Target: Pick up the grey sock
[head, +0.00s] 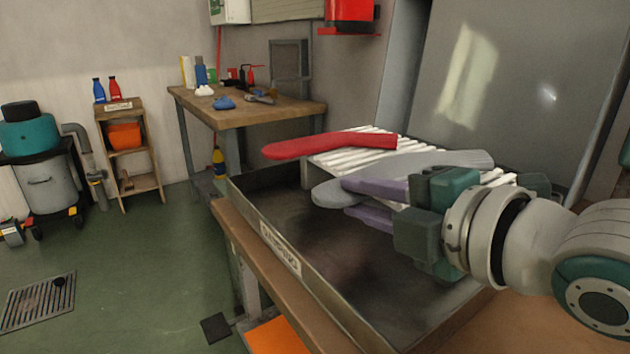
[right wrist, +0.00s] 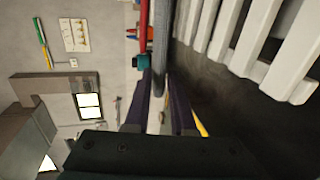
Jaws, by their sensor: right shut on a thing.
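The grey sock (head: 440,163) is flat and stiff-looking and lies over the white slatted rack (head: 350,143), its rounded end reaching out to the left. My right gripper (head: 346,197) comes in from the right with its purple fingers, one above and one below the sock, shut on it near that end. In the right wrist view the grey sock (right wrist: 161,45) is edge-on, running between the fingertips (right wrist: 159,80). I cannot tell whether the sock touches the slats. A red sock (head: 325,146) lies farther back on the rack. My left gripper is not in view.
A dark, deep metal tray (head: 290,225) with a label on its front wall lies below the rack and the gripper. A large grey panel (head: 510,90) stands behind the rack. A wooden workbench (head: 250,115) with bottles and tools stands farther back. Green floor is open at left.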

